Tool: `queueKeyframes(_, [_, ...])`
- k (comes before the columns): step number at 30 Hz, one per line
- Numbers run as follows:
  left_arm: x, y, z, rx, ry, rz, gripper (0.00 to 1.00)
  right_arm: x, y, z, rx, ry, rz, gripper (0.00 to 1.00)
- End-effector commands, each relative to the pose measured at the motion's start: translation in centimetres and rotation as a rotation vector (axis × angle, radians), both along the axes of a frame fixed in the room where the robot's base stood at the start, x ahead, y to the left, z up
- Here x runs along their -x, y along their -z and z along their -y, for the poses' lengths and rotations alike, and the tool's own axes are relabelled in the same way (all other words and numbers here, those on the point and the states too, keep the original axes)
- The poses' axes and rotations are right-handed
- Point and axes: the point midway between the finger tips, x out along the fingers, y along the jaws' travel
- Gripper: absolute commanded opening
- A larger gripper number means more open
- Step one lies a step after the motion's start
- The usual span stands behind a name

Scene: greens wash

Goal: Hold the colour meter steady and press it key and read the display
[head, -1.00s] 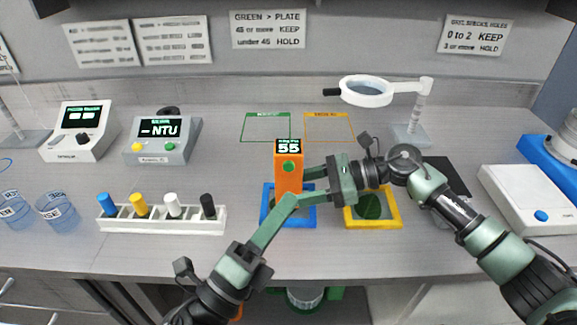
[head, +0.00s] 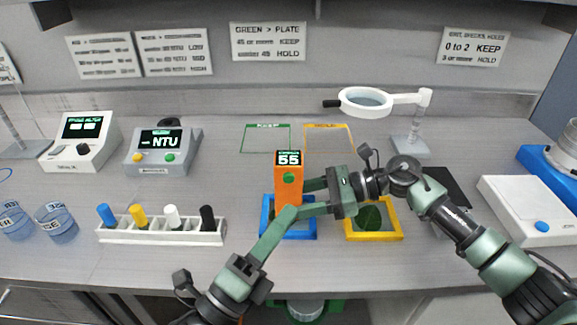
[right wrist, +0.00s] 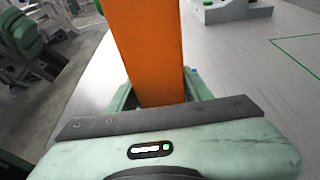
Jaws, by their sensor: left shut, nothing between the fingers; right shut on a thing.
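The orange colour meter (head: 290,196) stands upright over the blue-framed tray (head: 309,231). Its display at the top reads 55, and a green round key sits just below. My right gripper (head: 312,193) is shut on the meter from the right. The right wrist view shows the orange body (right wrist: 148,50) between its fingers. My left gripper (head: 289,212) is shut and empty, its tip in front of the meter below the key. I cannot tell whether the tip touches the meter. The meter's lower end is partly hidden by the left gripper.
A yellow-framed tray (head: 391,236) with a green leaf lies just right. A rack (head: 160,237) with coloured vials, beakers (head: 58,224) and an NTU meter (head: 163,152) stand left. A magnifier lamp (head: 366,102) stands behind right. A wall sign (head: 268,42) reads 45 or more KEEP.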

Motion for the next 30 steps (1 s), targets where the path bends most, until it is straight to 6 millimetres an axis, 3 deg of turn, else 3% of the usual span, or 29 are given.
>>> queueKeyframes(16, [0.00, 0.00, 0.00, 0.000, 0.000, 0.000, 0.00, -0.01, -0.01, 0.00, 0.000, 0.000, 0.000, 0.27])
queueKeyframes(17, [0.00, 0.00, 0.00, 0.000, 0.000, 0.000, 0.00, -0.01, -0.01, 0.00, 0.000, 0.000, 0.000, 0.53])
queueKeyframes(19, [0.00, 0.00, 0.00, 0.000, 0.000, 0.000, 0.00, -0.01, -0.01, 0.00, 0.000, 0.000, 0.000, 0.72])
queueKeyframes(30, [0.00, 0.00, 0.00, 0.000, 0.000, 0.000, 0.00, -0.02, -0.05, 0.19, 0.000, 0.001, 0.000, 0.75])
